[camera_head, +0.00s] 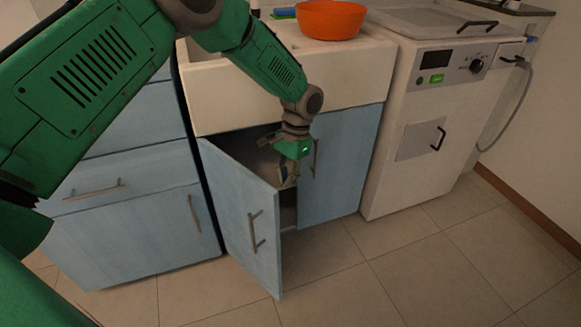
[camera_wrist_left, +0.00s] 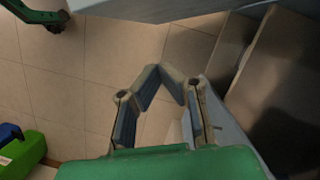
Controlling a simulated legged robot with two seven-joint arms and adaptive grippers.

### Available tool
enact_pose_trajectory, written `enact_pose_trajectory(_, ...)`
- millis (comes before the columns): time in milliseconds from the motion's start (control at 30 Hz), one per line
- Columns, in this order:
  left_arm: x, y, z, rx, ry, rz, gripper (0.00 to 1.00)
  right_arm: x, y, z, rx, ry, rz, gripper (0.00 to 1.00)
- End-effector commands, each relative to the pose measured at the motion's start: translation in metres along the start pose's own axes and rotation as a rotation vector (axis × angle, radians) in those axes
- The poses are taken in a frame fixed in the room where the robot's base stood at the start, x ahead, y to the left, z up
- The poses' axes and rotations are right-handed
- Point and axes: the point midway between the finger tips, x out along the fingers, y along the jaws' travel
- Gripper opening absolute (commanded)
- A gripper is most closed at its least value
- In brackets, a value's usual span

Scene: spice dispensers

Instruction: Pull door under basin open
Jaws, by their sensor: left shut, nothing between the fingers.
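The basin (camera_head: 240,95) is a wide cream-white sink on a light blue cabinet. Its left door (camera_head: 235,205), with a vertical bar handle (camera_head: 256,232), stands partly open, swung out toward me. The right door (camera_head: 345,160) is shut. My left gripper (camera_head: 288,182) reaches down in front of the opening, behind the open door's free side. Its fingers are shut and empty, and their tips meet in the left wrist view (camera_wrist_left: 160,75). Whether the fingers touch the door's inner face cannot be told. My right gripper is in neither view.
An orange bowl (camera_head: 331,18) sits by the basin. A white washing machine (camera_head: 432,125) stands at the right. A blue drawer cabinet (camera_head: 130,215) stands left of the open door. The tiled floor (camera_head: 345,275) in front is clear.

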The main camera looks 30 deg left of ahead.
Motion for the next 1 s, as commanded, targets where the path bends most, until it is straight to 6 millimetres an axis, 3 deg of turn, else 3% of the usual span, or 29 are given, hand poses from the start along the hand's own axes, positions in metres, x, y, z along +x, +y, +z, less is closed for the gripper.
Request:
enact_pose_trajectory(33, 0.015, 0.001, 0.000, 0.001, -0.003, 0.000, 0.00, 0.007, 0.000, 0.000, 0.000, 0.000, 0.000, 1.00)
enact_pose_trajectory(133, 0.032, 0.003, 0.001, 0.000, -0.001, -0.002, 0.00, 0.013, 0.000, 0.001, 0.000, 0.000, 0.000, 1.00)
enact_pose_trajectory(433, 0.036, 0.000, 0.035, 0.000, 0.001, 0.000, 0.00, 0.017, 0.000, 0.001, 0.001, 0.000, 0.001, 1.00)
enact_pose_trajectory(1000, 0.035, 0.002, 0.042, 0.011, 0.000, -0.005, 0.00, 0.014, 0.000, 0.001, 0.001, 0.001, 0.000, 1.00)
